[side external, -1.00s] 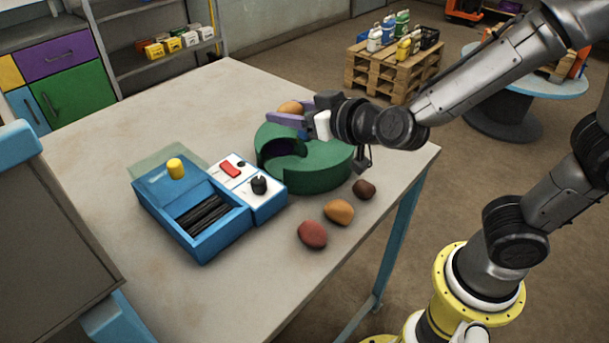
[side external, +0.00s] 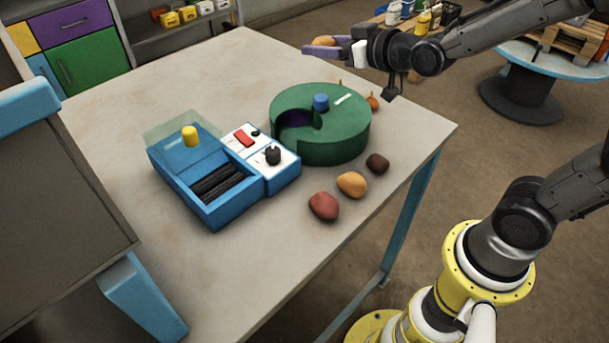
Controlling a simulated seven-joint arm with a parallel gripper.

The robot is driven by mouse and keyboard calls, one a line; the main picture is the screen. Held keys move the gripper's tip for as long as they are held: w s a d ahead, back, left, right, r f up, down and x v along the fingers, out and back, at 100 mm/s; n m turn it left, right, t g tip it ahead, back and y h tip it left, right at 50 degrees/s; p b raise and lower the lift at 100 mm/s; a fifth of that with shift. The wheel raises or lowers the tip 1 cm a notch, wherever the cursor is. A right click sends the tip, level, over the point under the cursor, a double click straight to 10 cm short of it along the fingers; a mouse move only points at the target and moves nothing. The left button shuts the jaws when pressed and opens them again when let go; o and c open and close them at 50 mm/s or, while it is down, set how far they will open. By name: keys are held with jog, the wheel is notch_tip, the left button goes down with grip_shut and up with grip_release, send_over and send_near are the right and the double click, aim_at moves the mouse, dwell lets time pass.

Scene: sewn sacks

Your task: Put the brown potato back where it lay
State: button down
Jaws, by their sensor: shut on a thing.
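My gripper (side external: 320,48), with purple fingers, is shut on a light-brown, orange-tinted potato (side external: 324,41). It holds it high, beyond the green ring-shaped container; the fingers hide part of it. On the table right of the blue box lie a red lump (side external: 323,206), an orange-tan lump (side external: 351,184) and a dark brown lump (side external: 377,163), in a slanting row. The green container (side external: 338,147) has an opening with a dark purple inside and a blue knob on top.
A blue box (side external: 213,217) with black slats, a yellow knob and a white control panel (side external: 262,145) stands left of the container. Small orange onion-like things (side external: 372,102) sit behind the container. The table (side external: 200,85) is bare at the back left and front.

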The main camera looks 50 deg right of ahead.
jog(key=s+a+f+n+y, duration=0.2)
jog(key=a+f, duration=0.1)
jog(key=a, duration=0.3)
jog(key=s+a+f+n+y, duration=0.2)
jog(key=s+a+f+y, duration=0.1)
jog(key=a, duration=0.3)
jog(key=n+g+y, duration=0.2)
jog(key=n+y, duration=0.3)
send_over(295, 238)
notch_tip(295, 238, down, 8)
jog(key=shift+r, duration=0.25)
jog(key=shift+f, duration=3.75)
jog(key=shift+f, duration=0.1)
jog(key=shift+f, duration=0.1)
jog(key=shift+c, duration=2.4)
grip_release()
